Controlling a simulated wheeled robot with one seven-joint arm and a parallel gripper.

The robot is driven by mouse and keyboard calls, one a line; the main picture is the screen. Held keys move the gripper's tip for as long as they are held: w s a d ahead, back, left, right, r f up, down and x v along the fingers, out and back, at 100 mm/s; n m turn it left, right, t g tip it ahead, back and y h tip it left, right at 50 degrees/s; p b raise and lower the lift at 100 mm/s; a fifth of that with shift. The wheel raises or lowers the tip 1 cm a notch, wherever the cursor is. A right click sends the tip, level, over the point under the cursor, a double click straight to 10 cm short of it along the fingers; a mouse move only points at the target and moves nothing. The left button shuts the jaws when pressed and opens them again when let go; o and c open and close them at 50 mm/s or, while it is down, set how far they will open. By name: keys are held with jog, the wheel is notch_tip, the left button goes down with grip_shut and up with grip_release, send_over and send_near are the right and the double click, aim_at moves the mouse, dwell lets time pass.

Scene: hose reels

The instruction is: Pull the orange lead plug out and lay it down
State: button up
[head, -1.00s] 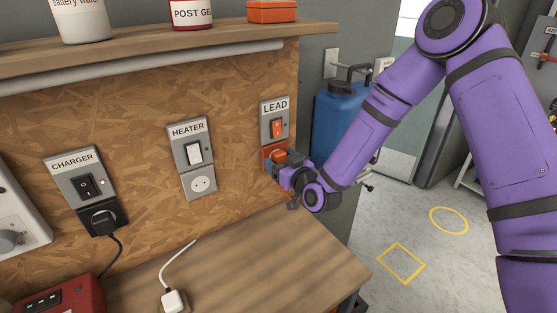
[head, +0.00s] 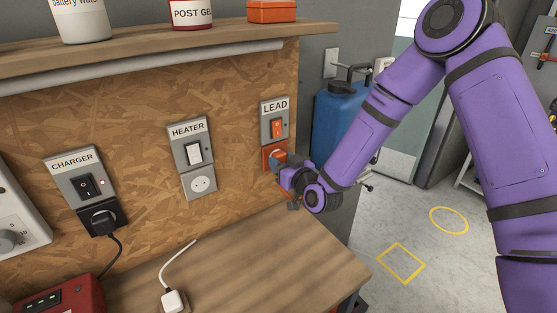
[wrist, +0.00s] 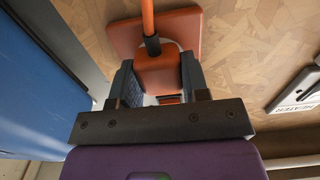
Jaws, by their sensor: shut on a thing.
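In the wrist view the orange lead plug (wrist: 158,72) sits between the two fingers of my gripper (wrist: 157,88), which is shut on it. Its orange cable (wrist: 148,18) with a dark sleeve runs up from the plug. The orange socket plate (wrist: 120,36) is right behind the plug; I cannot tell whether the plug's pins are still in it. In the head view my gripper (head: 281,160) is at the orange socket (head: 270,153) under the LEAD label, below the orange switch (head: 277,128). The plug is mostly hidden there.
The wooden bench top (head: 240,254) below is largely clear. A white plug with a cord (head: 173,300) lies near its front. The HEATER socket (head: 203,184) is empty; a black plug (head: 103,219) is in the CHARGER socket. A blue canister (head: 340,115) stands right of the board.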

aim_at(282, 162)
jog(key=shift+v, duration=2.8)
jog(key=shift+d, duration=0.1)
jog(key=shift+s, duration=0.1)
